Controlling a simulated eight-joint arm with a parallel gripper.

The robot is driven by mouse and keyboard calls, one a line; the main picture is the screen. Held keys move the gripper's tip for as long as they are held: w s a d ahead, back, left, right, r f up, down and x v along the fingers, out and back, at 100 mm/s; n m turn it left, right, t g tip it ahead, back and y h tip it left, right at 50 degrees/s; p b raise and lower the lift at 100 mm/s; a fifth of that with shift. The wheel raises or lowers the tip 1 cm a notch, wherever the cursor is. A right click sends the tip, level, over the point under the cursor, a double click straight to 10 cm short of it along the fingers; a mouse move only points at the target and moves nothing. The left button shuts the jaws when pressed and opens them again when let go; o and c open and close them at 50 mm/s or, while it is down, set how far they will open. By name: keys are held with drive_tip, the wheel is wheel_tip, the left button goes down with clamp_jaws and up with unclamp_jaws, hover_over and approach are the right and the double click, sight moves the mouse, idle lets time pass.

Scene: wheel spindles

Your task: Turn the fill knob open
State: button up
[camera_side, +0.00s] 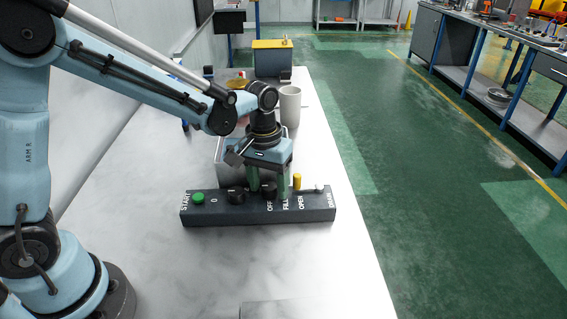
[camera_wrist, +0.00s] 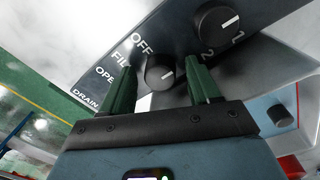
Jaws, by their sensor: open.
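The black fill knob (camera_side: 269,188) is on the dark control panel (camera_side: 225,216), above the OFF, FILL and OPEN lettering.
On the panel are a green start button (camera_side: 198,198), another black knob (camera_side: 236,195) numbered in the wrist view, a yellow part (camera_side: 297,181) and a small pale drain control (camera_side: 319,187). A grey cup (camera_side: 290,107) stands behind. The white table (camera_side: 290,265) is mostly clear in front.

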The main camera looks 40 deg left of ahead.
sight(266, 186)
drive_tip(key=n, duration=0.7)
wheel_tip(266, 186, up, 12)
drive_tip(key=w+a+r+m, duration=0.1)
drive_tip(key=a+r+m, duration=0.2)
drive_tip(key=a+m, duration=1.1)
drive_tip(key=shift+w+r+m, duration=0.2)
drive_tip(key=shift+r+m, duration=0.05)
drive_tip(key=shift+m, duration=1.55)
drive_tip(key=s+d+f+n+t, duration=0.6)
drive_tip(key=s+d, duration=0.3)
drive_tip(key=s, duration=0.2)
drive_tip(key=shift+s+n+t, duration=0.4)
drive_tip(key=shift+n+t, duration=0.1)
